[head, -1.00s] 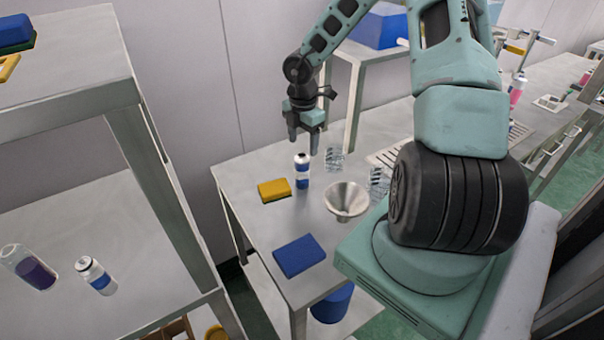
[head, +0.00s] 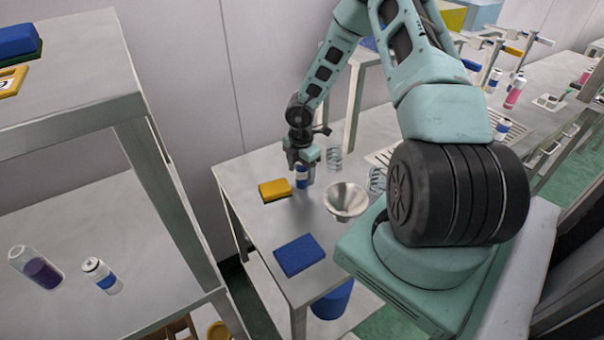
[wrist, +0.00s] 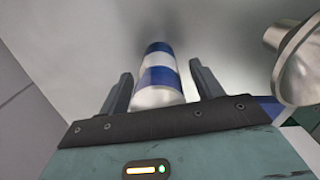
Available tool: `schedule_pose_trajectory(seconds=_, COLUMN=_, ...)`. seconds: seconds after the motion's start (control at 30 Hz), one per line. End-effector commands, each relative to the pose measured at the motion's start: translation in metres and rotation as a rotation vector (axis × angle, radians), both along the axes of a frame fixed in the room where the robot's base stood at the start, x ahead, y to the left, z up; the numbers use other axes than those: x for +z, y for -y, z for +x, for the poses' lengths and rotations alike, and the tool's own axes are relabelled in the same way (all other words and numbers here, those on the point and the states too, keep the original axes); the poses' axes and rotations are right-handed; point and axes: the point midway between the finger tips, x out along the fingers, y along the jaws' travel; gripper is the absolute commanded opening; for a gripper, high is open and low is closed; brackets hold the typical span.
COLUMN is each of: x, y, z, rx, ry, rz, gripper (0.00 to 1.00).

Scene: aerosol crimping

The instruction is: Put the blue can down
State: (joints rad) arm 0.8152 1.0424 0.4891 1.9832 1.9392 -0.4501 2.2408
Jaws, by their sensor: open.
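The blue can (head: 301,182), white with blue bands, stands on the grey metal table (head: 255,229). In the wrist view the can (wrist: 160,72) sits between the two fingers, with a gap visible on each side. My gripper (head: 301,174) is open and lowered around the can from above; it also shows in the wrist view (wrist: 163,88). The fingers and wrist hide the upper part of the can in the head view.
A yellow block (head: 274,190) lies just left of the can. A metal funnel (head: 346,201) stands to the right, and clear wire-like coils (head: 334,159) stand behind it. A blue block (head: 299,256) lies near the front edge. Table between the blocks is clear.

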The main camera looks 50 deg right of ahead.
Motion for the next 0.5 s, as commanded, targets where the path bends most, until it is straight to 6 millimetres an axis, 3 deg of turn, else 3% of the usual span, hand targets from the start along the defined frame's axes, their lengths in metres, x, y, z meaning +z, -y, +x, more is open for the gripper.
schedule_pose_trajectory(seconds=0.1, x=0.0001, y=0.0001, z=0.0000, rx=0.000, ry=0.000, rz=0.000, gripper=0.63)
schedule_pose_trajectory(seconds=0.27, x=0.0003, y=0.0001, z=0.0000, rx=0.000, ry=0.000, rz=0.000, gripper=0.18)
schedule_pose_trajectory(seconds=0.5, x=0.0005, y=0.0001, z=0.0000, rx=0.000, ry=0.000, rz=0.000, gripper=0.14)
